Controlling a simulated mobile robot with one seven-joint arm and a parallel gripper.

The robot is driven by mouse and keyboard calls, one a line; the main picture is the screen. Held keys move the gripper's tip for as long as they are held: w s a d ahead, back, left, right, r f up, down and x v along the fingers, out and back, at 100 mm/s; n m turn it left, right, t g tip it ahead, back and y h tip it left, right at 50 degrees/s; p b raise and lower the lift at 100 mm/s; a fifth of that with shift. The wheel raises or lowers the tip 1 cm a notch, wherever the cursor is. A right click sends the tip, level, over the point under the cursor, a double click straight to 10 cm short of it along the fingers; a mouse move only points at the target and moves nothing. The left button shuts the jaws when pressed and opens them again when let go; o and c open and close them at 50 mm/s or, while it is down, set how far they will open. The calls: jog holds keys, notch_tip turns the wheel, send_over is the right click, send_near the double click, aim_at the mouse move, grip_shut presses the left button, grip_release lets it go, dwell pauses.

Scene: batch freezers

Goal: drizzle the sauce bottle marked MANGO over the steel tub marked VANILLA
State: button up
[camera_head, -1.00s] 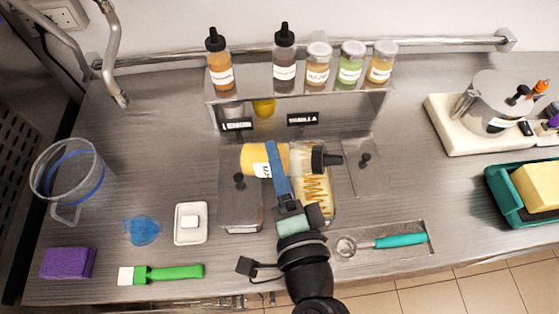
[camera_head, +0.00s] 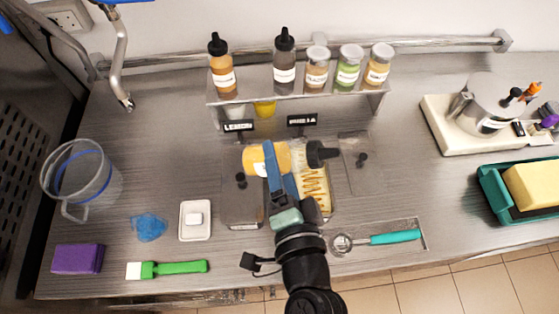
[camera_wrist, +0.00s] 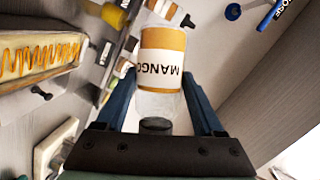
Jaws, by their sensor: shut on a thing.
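The MANGO bottle (camera_head: 268,158) has an orange-yellow body and a black nozzle. It lies on its side in the air, nozzle to the right, above the far part of the tubs. My gripper (camera_head: 274,172) is shut around it; the wrist view shows the bottle's MANGO label (camera_wrist: 161,62) between my blue fingers (camera_wrist: 160,90). The steel tub (camera_head: 328,208) behind which the VANILLA sign (camera_head: 302,120) stands holds pale contents with orange zigzag lines of sauce. It shows at the left of the wrist view (camera_wrist: 30,75). My gripper and the bottle partly hide it.
A lidded tub (camera_head: 241,208) stands to its left, by the LEMON sign (camera_head: 238,126). A rack (camera_head: 300,101) with several bottles and jars stands behind. A teal-handled scoop (camera_head: 395,237) lies at front right. A white dish (camera_head: 195,233) and green brush (camera_head: 175,268) lie left.

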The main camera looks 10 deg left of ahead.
aim_at(279, 154)
jog(key=shift+r, duration=0.15)
jog(key=shift+r+n+p, duration=0.35)
jog(key=shift+n+p, duration=0.05)
jog(key=shift+p, duration=0.45)
jog(key=shift+r+n+g+h+p, duration=0.3)
jog(key=shift+n+h+p, duration=0.1)
jog(key=shift+p, duration=0.4)
jog(key=shift+r+n+h+p, duration=0.45)
jog(key=shift+n+p, duration=0.15)
jog(key=shift+p, duration=0.65)
jog(key=shift+r+n+g+p, duration=0.3)
jog(key=shift+n+p, duration=0.1)
jog(key=shift+p, duration=0.4)
jog(key=shift+h, duration=0.25)
jog(key=shift+n+p, duration=0.4)
jog(key=shift+p, duration=0.25)
jog(key=shift+r+n+h+p, duration=0.25)
jog(key=shift+n+h+p, duration=0.35)
jog(key=shift+p, duration=0.65)
jog(key=shift+r+n+h+p, duration=0.35)
jog(key=shift+n+p, duration=0.35)
jog(key=shift+p, duration=0.55)
